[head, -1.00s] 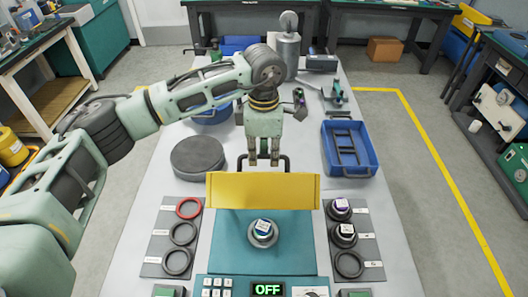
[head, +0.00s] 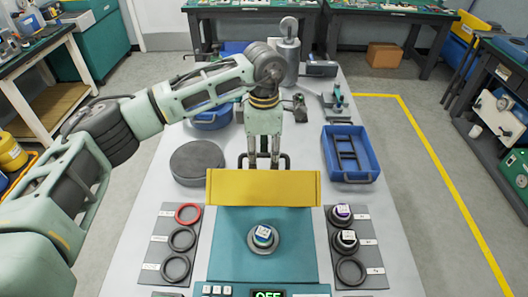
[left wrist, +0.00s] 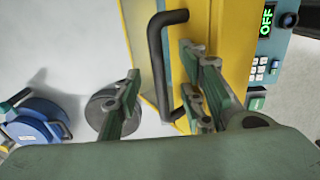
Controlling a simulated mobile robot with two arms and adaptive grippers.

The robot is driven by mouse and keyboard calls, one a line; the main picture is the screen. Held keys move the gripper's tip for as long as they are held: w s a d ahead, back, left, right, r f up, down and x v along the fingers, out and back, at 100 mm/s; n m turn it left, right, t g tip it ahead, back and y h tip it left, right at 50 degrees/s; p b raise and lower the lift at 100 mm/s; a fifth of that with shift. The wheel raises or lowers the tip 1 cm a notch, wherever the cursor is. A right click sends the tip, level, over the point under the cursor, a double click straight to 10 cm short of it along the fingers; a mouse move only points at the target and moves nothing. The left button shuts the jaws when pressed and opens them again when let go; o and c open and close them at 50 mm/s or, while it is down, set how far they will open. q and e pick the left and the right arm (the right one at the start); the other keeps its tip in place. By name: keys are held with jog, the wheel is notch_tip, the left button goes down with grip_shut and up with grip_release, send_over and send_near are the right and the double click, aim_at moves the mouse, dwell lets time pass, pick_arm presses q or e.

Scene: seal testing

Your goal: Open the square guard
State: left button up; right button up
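The square guard (head: 262,187) shows in the head view as a yellow panel across the far side of the teal test station (head: 225,258). A dark bar handle (head: 288,160) stands on its far side. In the left wrist view the handle (left wrist: 156,62) shows large against the yellow face (left wrist: 215,25). My left gripper (head: 264,166) hangs at the handle with its fingers pointing down. In the left wrist view its fingers (left wrist: 163,85) are apart, with the handle between them in the picture; contact cannot be told. My right gripper is not in view.
A round fitting (head: 263,237) sits on the station. Mats with rings (head: 181,240) and fittings (head: 345,242) flank it. A dark disc (head: 197,162) stands left of my gripper and a blue tray (head: 372,160) stands right. A metal cylinder (head: 289,60) stands behind.

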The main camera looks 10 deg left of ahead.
pick_arm(q)
notch_tip(320, 180, up, 7)
jog(key=p, duration=0.3)
jog(key=shift+r, duration=0.1)
dwell(0.4)
dwell(0.7)
